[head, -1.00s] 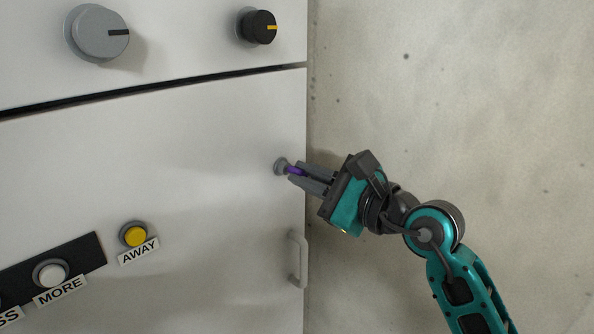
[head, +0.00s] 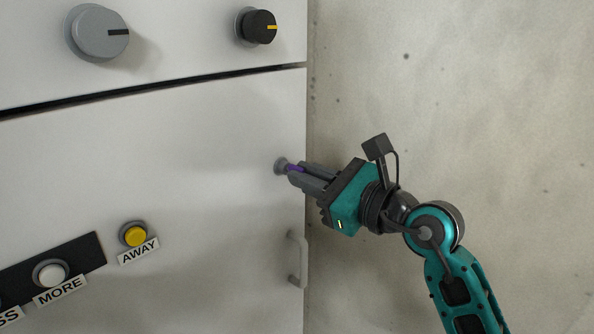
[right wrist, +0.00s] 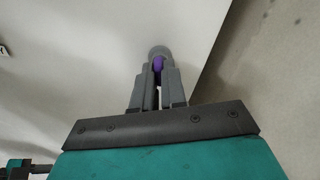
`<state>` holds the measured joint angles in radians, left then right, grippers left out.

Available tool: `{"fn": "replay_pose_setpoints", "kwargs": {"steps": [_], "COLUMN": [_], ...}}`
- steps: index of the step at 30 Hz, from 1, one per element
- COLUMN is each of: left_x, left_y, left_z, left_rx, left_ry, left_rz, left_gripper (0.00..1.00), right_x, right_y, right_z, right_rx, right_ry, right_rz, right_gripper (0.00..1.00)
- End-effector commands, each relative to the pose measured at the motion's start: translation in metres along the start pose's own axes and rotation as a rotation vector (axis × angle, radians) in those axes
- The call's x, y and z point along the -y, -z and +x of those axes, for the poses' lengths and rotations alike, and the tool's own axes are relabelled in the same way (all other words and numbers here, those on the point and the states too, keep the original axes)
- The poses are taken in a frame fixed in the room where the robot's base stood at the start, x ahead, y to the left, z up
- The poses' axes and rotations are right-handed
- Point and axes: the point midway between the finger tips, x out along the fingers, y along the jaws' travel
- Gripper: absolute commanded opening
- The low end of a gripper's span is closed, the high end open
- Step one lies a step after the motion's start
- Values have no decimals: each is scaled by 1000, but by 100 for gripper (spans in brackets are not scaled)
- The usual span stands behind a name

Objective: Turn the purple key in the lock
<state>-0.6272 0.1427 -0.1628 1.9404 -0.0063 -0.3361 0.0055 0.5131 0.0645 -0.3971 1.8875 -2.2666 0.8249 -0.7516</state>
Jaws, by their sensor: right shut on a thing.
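The purple key (head: 294,169) sits in the round grey lock (head: 280,166) near the right edge of the pale cabinet front. My right gripper (head: 300,175) is shut on the key, its fingers pointing left at the lock. In the right wrist view, the purple key (right wrist: 158,63) shows between the two grey fingertips (right wrist: 158,75), with the grey lock (right wrist: 158,51) just beyond. The fingers hide much of the key.
A grey handle (head: 298,259) stands out from the cabinet below the gripper. A yellow AWAY button (head: 134,235), a white MORE button (head: 52,273), a large grey knob (head: 98,33) and a black knob (head: 259,27) are farther off. Concrete wall (head: 460,110) lies to the right.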

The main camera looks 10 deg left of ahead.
Motion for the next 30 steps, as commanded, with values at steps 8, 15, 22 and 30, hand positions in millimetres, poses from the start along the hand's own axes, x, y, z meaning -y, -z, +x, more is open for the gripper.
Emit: {"fn": "replay_pose_setpoints", "kwargs": {"steps": [8, 15, 22, 30], "left_x": [0, 0, 1, 1], "left_y": [0, 2, 2, 2], "left_z": [0, 1, 1, 1], "left_rx": [-1, -3, -5, -5], "left_ry": [0, 1, 1, 1], "left_rz": [0, 1, 1, 1], "left_gripper": [43, 43, 43, 43], "right_x": [0, 0, 0, 0], "right_y": [-1, 0, 0, 0], "right_z": [0, 0, 0, 0], "right_rx": [2, 1, 2, 1], "right_ry": [0, 0, 0, 0], "right_rz": [251, 299, 380, 371], "right_gripper": [0, 0, 0, 37]}}
